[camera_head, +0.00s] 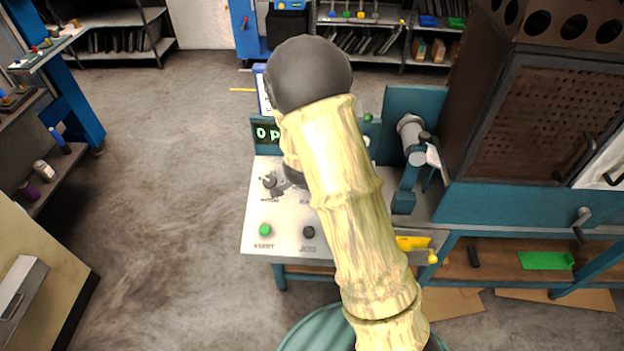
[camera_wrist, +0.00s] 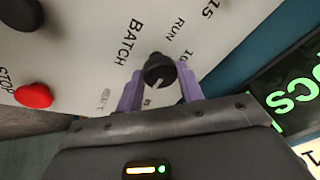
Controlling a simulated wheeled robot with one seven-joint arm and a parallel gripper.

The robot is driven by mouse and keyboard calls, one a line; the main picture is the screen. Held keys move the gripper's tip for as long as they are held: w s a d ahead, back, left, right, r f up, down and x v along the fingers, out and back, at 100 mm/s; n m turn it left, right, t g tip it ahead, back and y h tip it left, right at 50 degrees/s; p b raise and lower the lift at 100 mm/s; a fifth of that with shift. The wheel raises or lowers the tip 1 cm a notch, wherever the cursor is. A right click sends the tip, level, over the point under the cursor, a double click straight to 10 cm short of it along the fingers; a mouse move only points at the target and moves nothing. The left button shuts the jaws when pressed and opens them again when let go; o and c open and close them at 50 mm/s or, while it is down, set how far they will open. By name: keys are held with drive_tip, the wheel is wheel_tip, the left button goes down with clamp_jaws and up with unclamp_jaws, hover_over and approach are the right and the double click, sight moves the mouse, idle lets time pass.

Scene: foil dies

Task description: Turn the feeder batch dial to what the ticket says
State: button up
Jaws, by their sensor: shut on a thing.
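The batch dial is a small black knob (camera_wrist: 158,68) on the pale control panel (camera_wrist: 85,50) in the wrist view. A light mark on it faces the gripper side; the exact setting is unclear. The printed words BATCH and RUN and the numbers 10 and 15 lie around it. My gripper (camera_wrist: 160,88) has its two purple fingers on either side of the knob and is shut on it. In the head view my arm hides the gripper and this dial. A white and blue upright card (camera_head: 263,88) is partly hidden behind my arm; its writing cannot be read.
In the wrist view a red stop button (camera_wrist: 34,95) and a green-lit display (camera_wrist: 296,92) flank the dial. The head view shows another knob (camera_head: 270,182), a green button (camera_head: 265,230) and a black button (camera_head: 309,232). A brown oven (camera_head: 545,115) stands right; floor left is clear.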

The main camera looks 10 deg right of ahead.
drive_tip(key=shift+a, duration=0.15)
drive_tip(key=o, duration=1)
drive_tip(key=shift+r, duration=0.1)
drive_tip(key=p+v, duration=0.7)
drive_tip(key=v, duration=1)
drive_tip(key=shift+a+r+p, duration=0.1)
drive_tip(key=shift+p, duration=0.3)
